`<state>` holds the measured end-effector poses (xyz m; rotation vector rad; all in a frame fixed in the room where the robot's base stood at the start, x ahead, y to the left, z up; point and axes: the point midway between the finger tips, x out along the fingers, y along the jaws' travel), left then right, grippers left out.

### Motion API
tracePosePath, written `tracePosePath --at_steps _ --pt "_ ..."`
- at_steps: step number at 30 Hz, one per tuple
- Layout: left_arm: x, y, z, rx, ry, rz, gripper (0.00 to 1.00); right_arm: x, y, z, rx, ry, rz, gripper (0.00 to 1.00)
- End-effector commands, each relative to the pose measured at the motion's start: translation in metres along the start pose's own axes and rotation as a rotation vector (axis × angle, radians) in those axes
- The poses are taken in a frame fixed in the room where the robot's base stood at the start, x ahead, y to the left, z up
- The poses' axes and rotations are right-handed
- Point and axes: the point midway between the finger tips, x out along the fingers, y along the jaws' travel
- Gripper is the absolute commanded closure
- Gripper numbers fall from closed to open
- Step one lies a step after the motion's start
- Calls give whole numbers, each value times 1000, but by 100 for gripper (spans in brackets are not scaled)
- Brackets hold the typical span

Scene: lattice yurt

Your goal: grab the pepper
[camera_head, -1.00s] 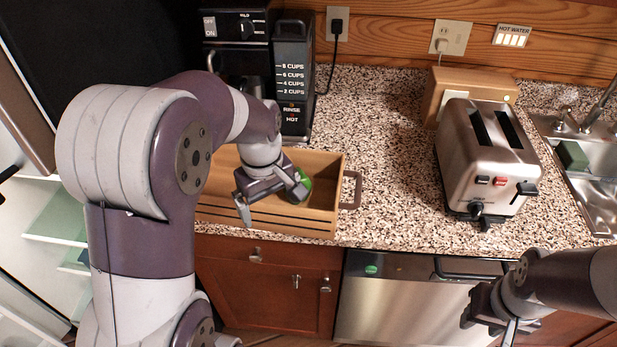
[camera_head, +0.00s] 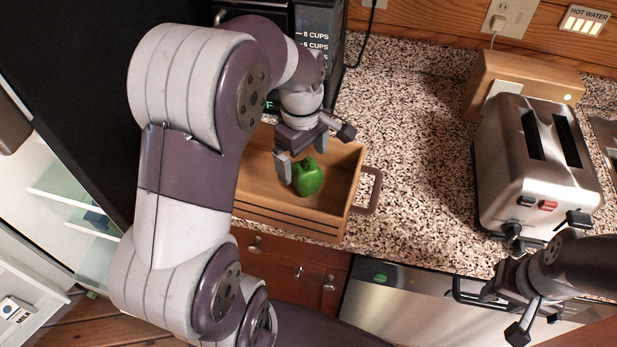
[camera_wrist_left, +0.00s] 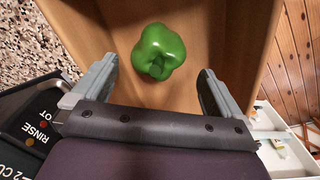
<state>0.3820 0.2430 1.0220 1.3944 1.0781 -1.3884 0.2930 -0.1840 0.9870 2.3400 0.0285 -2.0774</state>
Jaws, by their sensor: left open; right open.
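A green bell pepper (camera_head: 308,178) lies in a wooden crate (camera_head: 362,160) on the speckled counter. My right gripper (camera_head: 502,315) is open and empty at the lower right, in front of the counter's edge.
A metal toaster (camera_head: 535,165) stands on the counter to the right. A black coffee maker (camera_head: 320,45) stands behind the crate. The crate has a handle (camera_head: 370,190) at its right end. The counter (camera_head: 420,150) between crate and toaster is clear. A dishwasher (camera_head: 400,310) is below.

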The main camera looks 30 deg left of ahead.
Motion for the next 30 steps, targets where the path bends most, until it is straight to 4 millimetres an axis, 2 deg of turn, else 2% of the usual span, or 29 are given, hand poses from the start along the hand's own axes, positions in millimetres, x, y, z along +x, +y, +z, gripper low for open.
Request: tracePosePath --at_steps 5,12,20,25,26,30 --pt "20 0 2 1 -2 -5 0 -4 0 -1 0 2 0 57" --pt "61 2 7 0 -2 -4 0 -7 0 -2 0 2 0 57" --pt "66 2 7 1 -1 -1 0 -7 0 -1 0 2 0 57" --pt "66 2 7 1 -1 -1 55 -7 0 -1 0 2 0 57" --pt "66 2 7 1 -1 -1 59 -7 0 -1 0 2 0 57" --pt "65 2 7 1 0 0 59 -7 0 -1 0 2 0 57"
